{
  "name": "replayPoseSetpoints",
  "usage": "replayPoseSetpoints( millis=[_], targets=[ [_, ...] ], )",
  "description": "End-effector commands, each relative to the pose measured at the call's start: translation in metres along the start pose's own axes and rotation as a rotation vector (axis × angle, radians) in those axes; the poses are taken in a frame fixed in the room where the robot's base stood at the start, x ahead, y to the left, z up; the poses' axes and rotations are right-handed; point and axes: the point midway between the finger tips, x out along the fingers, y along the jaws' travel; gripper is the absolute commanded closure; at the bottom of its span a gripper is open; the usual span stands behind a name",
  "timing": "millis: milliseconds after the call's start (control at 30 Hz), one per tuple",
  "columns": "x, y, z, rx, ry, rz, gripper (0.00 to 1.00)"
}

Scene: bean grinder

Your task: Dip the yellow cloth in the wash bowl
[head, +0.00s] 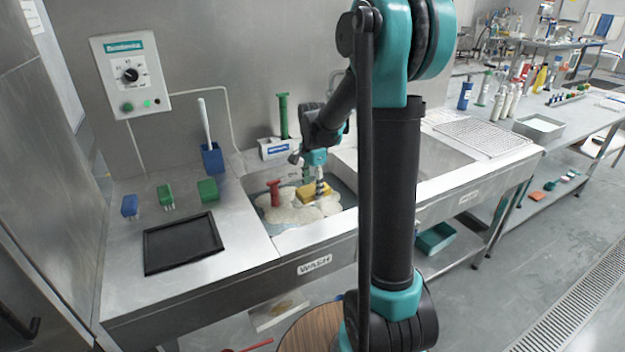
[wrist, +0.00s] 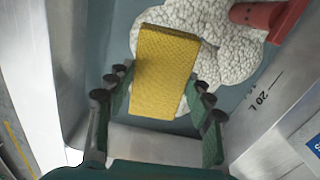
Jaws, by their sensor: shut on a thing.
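The yellow cloth (head: 306,193) is a thick, folded-looking pad with a textured face, over the foam in the wash bowl. In the wrist view, the cloth (wrist: 165,62) lies between the fingers of my gripper (wrist: 160,84). My gripper (head: 320,186) is shut on it, low inside the bowl. The wash bowl (head: 292,240) is a metal basin in the counter, with bluish water and white foam (wrist: 225,42). The cloth's far end overlaps the foam in the picture; I cannot tell how deep its underside sits.
A red-handled tool (head: 273,192) stands in the foam left of the cloth and shows at upper right in the wrist view (wrist: 270,18). A green-handled brush (head: 283,115) stands in a white holder behind the bowl.

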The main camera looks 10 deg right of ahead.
Motion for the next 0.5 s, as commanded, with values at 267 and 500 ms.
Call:
replayPoseSetpoints(
  millis=[267,500],
  targets=[
    [0.031,0.0,0.0,0.0,0.0,0.0,0.71],
    [0.057,0.0,0.0,0.0,0.0,0.0,0.71]
  ],
)
